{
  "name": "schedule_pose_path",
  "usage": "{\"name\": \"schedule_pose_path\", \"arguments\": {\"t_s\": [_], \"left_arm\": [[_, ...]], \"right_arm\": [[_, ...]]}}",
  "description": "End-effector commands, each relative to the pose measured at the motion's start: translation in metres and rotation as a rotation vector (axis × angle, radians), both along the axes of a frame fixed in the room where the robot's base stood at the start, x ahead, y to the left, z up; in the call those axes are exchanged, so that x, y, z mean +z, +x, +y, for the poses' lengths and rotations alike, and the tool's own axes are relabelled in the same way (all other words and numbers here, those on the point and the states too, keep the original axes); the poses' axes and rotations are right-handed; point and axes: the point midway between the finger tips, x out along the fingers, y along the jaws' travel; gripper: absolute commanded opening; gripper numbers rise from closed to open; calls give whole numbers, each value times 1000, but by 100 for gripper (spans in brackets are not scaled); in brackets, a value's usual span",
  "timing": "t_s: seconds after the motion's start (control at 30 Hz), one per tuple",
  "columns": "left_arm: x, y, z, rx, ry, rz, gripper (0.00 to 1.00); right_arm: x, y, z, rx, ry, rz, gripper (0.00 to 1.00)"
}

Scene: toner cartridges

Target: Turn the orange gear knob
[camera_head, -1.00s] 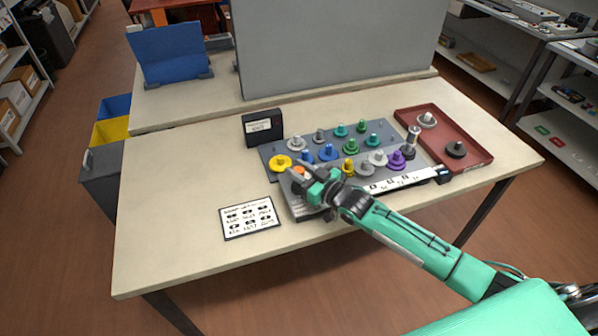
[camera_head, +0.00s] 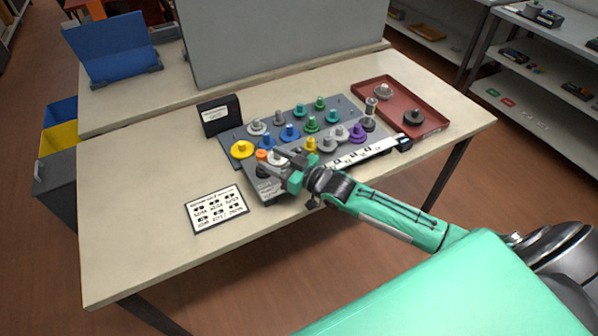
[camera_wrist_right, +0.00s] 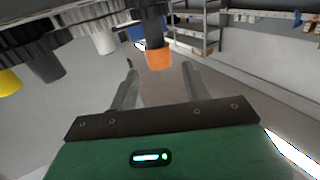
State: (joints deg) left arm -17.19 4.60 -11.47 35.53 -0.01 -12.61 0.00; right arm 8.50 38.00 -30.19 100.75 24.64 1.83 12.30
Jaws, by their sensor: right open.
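The orange gear knob (camera_head: 261,155) shows at the front left of the grey gear board, beside the yellow gear (camera_head: 242,149). My right gripper (camera_head: 274,160) reaches in from the right, close to the knob. In the right wrist view the orange knob (camera_wrist_right: 158,58) is the tip of a dark shaft. It lies ahead of the open right gripper (camera_wrist_right: 159,72), roughly in line with the gap between the fingers. The fingers appear apart from it. Part of the board under the gripper is hidden. My left gripper is not in view.
Several coloured gears on posts crowd the board (camera_head: 232,153) behind the gripper. A red tray (camera_head: 440,117) stands at the right, a black box (camera_head: 219,115) at the back left. A printed card (camera_head: 216,209) lies front left. The left part of the table (camera_head: 130,190) is clear.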

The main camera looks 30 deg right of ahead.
Motion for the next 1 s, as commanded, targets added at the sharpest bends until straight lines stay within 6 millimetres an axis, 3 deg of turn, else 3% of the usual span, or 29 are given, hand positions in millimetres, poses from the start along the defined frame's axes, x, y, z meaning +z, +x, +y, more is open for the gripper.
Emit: {"name": "schedule_pose_path", "arguments": {"t_s": [0.2, 0.5, 1.0], "left_arm": [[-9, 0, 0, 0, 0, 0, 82], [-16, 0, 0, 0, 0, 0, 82], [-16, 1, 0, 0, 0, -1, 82]], "right_arm": [[-2, -36, -20, 2, -1, 2, 48], [-1, -69, -41, 0, -1, -1, 48], [1, -78, -46, 1, 1, -3, 48]]}}
